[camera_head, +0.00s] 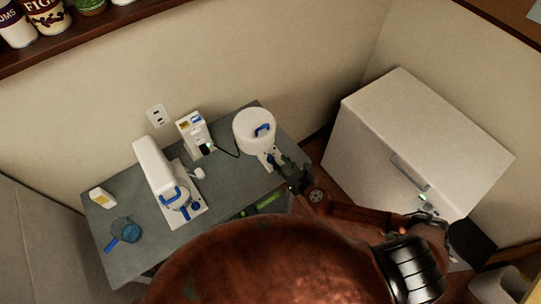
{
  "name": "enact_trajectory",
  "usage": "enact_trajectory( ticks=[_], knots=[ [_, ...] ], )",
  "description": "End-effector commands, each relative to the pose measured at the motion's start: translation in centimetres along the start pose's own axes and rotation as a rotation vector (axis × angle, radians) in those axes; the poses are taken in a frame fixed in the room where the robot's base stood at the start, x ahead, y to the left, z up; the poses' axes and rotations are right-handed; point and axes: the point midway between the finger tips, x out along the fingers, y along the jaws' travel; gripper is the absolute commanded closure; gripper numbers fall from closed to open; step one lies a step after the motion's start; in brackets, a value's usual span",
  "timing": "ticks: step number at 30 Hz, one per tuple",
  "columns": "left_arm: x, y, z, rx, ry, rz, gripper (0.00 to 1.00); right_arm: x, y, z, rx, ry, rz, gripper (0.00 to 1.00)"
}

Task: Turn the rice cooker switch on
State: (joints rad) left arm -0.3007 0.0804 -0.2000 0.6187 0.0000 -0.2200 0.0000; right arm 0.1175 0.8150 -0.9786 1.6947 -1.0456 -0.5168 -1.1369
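The white round rice cooker (253,127), with a blue handle on its lid, stands at the back right end of the grey table (228,177). Its front base, with small dark marks, faces my side. My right gripper (281,164) is right at this front base, close to or touching it; I cannot tell which. The fingers are small and dark, so I cannot tell whether they are open or shut. The switch itself is too small to make out and may be hidden by the gripper. My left gripper is not in view.
A white coffee maker (153,165) with a blue-handled pot stands mid-table. Behind it is a white box-like unit (191,130) with a dark cord running toward the cooker. A blue-handled pan (122,231) lies at left. A large white chest (423,137) stands right of the table.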

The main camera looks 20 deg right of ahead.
Motion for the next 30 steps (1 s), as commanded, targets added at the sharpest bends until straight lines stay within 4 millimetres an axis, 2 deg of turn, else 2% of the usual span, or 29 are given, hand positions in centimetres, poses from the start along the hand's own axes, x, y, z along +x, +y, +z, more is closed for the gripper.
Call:
enact_trajectory(
  ticks=[1,4,18,22,30],
  knots=[
    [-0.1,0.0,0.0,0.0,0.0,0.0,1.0,0.2,-0.1,-0.5,-0.083,0.011,0.022,0.72],
    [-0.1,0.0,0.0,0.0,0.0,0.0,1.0,0.7,0.0,-1.1,-0.158,0.022,0.045,0.72],
    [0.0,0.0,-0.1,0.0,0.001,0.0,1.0,7.1,0.3,-1.4,-0.158,0.024,0.044,0.72],
    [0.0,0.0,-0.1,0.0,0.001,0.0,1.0,7.8,0.3,-1.4,-0.156,0.024,0.045,0.72],
    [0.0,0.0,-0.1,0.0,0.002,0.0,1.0,7.9,0.3,-1.4,-0.155,0.024,0.044,0.72]
  ],
)
